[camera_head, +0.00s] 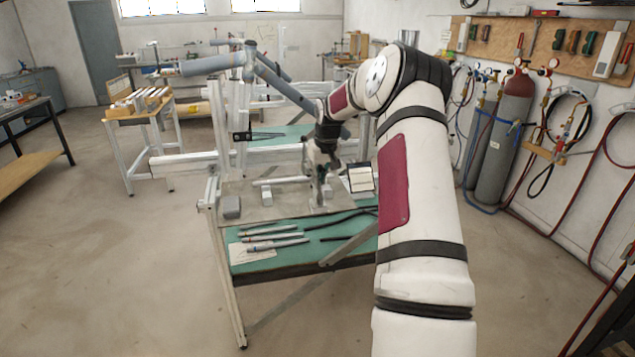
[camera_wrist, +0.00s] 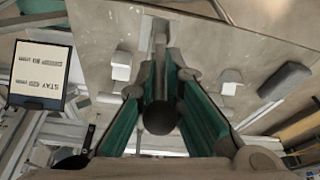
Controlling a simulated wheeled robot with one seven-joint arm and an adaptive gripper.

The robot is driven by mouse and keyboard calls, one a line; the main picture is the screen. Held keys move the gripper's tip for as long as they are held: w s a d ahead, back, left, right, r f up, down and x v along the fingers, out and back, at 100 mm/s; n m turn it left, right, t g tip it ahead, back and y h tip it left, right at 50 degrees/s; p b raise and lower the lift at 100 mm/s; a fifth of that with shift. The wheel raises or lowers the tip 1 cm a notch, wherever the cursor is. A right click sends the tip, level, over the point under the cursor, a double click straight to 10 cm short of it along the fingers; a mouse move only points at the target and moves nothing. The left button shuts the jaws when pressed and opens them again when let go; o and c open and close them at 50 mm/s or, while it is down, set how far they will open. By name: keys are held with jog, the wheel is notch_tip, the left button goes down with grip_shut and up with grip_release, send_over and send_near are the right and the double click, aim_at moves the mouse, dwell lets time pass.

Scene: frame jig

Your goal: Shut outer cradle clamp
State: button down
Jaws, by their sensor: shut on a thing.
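My gripper (camera_head: 322,160) is over the plate of the frame jig in the head view. In the wrist view my gripper (camera_wrist: 161,85) has its two teal-lined fingers closed around a grey bar with a dark round end (camera_wrist: 160,118), apparently the clamp's handle. The outer cradle clamp (camera_head: 321,192) stands upright on the grey plate (camera_head: 290,210) below my gripper. My fingers and wrist hide much of it, so I cannot tell its lever position or whether its jaw touches anything.
Small grey blocks (camera_head: 267,196) and a darker grey block (camera_head: 230,207) sit on the plate. A "STAY" card (camera_head: 360,178) stands at the right and also shows in the wrist view (camera_wrist: 40,73). Several rods (camera_head: 272,243) lie on the green shelf below.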

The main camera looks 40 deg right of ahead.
jog(key=shift+w+d+r, duration=0.15)
jog(key=shift+w+r, duration=0.05)
jog(key=shift+w, duration=0.1)
dwell(0.4)
jog(key=c, duration=1.8)
grip_release()
jog(key=shift+o, duration=0.5)
jog(key=shift+f, duration=0.1)
jog(key=shift+s, duration=0.1)
jog(key=v, duration=1.2)
jog(key=shift+w, duration=0.25)
jog(key=shift+d, duration=0.1)
